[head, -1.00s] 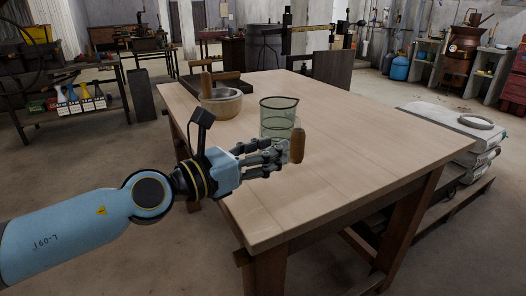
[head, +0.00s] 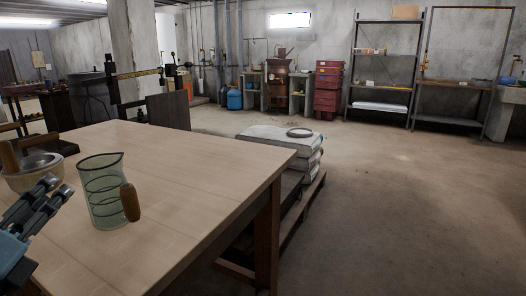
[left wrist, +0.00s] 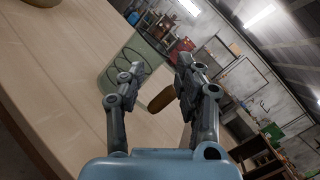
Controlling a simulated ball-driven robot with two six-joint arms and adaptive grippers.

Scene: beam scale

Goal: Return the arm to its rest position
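My left gripper (head: 48,190) shows at the left edge of the head view, left of a clear greenish glass jug (head: 97,190). The jug stands upright on the wooden table and has a brown wooden handle (head: 131,203) on its right side. In the left wrist view the two fingers (left wrist: 153,82) are spread apart with nothing gripped. The jug (left wrist: 133,62) and its handle (left wrist: 160,99) show beyond and between them. Most of my left arm is outside the head view. My right gripper is in neither view.
Stacked sacks (head: 280,146) on a pallet lie right of the table. Open concrete floor (head: 410,210) spreads to the right.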

